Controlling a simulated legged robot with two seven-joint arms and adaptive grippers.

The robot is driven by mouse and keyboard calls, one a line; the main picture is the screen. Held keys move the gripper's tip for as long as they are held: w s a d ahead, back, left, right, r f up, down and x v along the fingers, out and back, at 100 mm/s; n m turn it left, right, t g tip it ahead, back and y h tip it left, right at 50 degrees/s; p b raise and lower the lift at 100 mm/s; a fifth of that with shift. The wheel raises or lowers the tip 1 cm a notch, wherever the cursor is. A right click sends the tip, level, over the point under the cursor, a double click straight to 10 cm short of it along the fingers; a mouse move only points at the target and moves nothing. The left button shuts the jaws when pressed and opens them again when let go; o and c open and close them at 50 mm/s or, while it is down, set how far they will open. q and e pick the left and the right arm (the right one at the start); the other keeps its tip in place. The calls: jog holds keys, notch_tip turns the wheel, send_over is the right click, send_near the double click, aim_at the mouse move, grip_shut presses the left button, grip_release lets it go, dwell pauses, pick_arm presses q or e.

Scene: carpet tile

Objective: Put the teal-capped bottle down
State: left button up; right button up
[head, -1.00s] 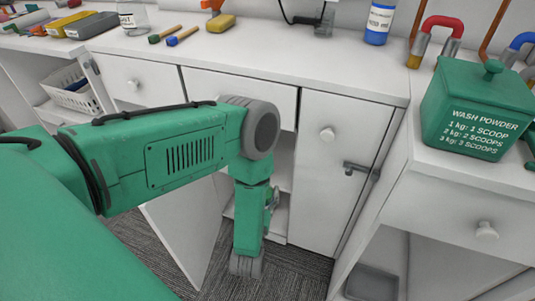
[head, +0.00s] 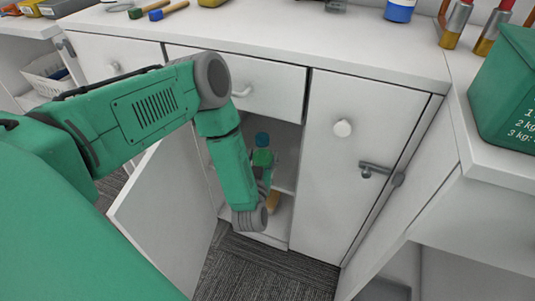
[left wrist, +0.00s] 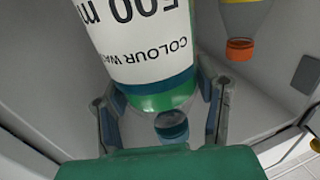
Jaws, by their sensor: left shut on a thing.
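The teal-capped bottle (left wrist: 138,45) fills the top of the left wrist view, with a white label and green lower band. Its teal cap (left wrist: 172,125) points down in that picture, close to my palm. My left gripper (left wrist: 165,100) has its fingers on both sides of the bottle and is shut on it. In the head view the teal cap (head: 262,139) shows at the open cabinet, just above my left gripper (head: 262,160). My arm hides most of the bottle there. Whether its base touches a shelf cannot be told. My right gripper is not in view.
The open cabinet door (head: 170,205) stands left of my arm; a closed door (head: 352,165) is to the right. An orange-capped bottle (left wrist: 240,48) stands near the held one. An orange-brown object (head: 273,202) shows low in the cabinet. The counter (head: 290,45) overhangs above.

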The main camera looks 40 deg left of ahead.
pick_arm(q)
jog(key=w+a+f+b, duration=0.3)
jog(key=w, duration=0.3)
jog(key=shift+w+a+f, duration=0.15)
jog(key=shift+w+a, duration=0.15)
jog(key=shift+w, duration=0.1)
jog(key=o, duration=1.2)
jog(key=shift+d, duration=0.1)
jog(key=o, duration=0.4)
jog(key=shift+d, duration=0.35)
